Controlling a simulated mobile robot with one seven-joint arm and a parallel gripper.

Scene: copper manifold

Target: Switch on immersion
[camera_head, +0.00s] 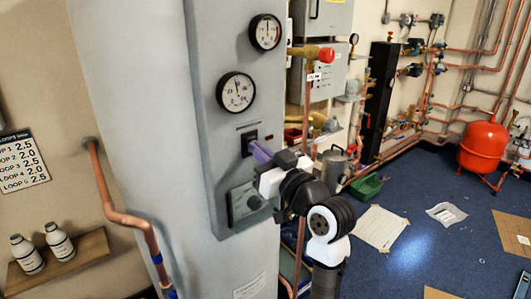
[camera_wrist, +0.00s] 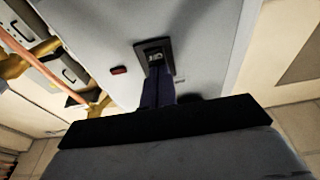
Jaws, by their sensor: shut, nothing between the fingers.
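A small switch in a black square frame (camera_wrist: 154,51), apparently the immersion switch, is set in the grey front panel of the tall cylinder. In the head view the switch frame (camera_head: 247,138) sits below the lower dial gauge, partly hidden by my fingers. My gripper (camera_head: 253,149) is shut and empty, its purple fingers pointing at the switch. In the wrist view my fingertips (camera_wrist: 157,72) overlap the lower part of the frame. I cannot tell whether they touch the switch, or which way it is set. A small red rectangle (camera_wrist: 118,70) is beside it.
Two dial gauges (camera_head: 236,92) are above on the panel. A control box with a knob (camera_head: 247,203) is just below my gripper. Copper pipes and a red-capped brass valve (camera_head: 326,55) stand to the right. Blue floor (camera_head: 400,270) with loose sheets lies beyond.

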